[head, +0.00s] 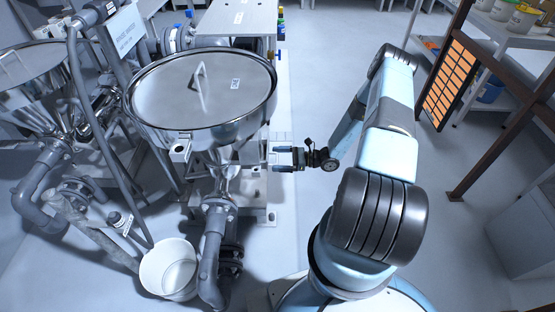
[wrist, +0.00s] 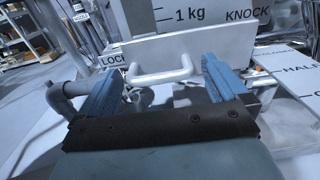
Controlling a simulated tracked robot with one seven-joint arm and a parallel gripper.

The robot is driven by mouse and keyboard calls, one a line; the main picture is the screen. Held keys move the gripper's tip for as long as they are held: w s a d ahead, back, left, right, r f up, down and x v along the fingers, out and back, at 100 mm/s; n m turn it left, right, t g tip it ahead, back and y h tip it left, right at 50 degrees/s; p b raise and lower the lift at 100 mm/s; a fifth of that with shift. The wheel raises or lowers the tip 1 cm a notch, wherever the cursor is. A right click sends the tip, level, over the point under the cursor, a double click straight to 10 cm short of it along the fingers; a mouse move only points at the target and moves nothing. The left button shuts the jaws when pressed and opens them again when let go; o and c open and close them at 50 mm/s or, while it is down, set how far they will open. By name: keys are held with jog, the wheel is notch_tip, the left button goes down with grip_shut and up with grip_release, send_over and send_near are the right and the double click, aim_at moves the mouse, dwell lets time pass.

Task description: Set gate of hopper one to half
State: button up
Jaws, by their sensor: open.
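A grey U-shaped handle (wrist: 160,77) on a pale plate (wrist: 205,47) shows between and beyond the fingers; I see no contact. A pale panel (wrist: 292,82) at the right carries the word HALF and tick marks. The handle is hard to make out in the head view.
A second hopper (head: 32,70) stands at the far left. A white bucket (head: 169,268) stands on the floor below the grey pipes.

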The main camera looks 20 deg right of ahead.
jog(key=shift+w+a, duration=0.1)
jog(key=shift+a, duration=0.35)
jog(key=c, duration=1.4)
jog(key=v, duration=0.4)
jog(key=shift+d, duration=0.1)
jog(key=o, duration=1.4)
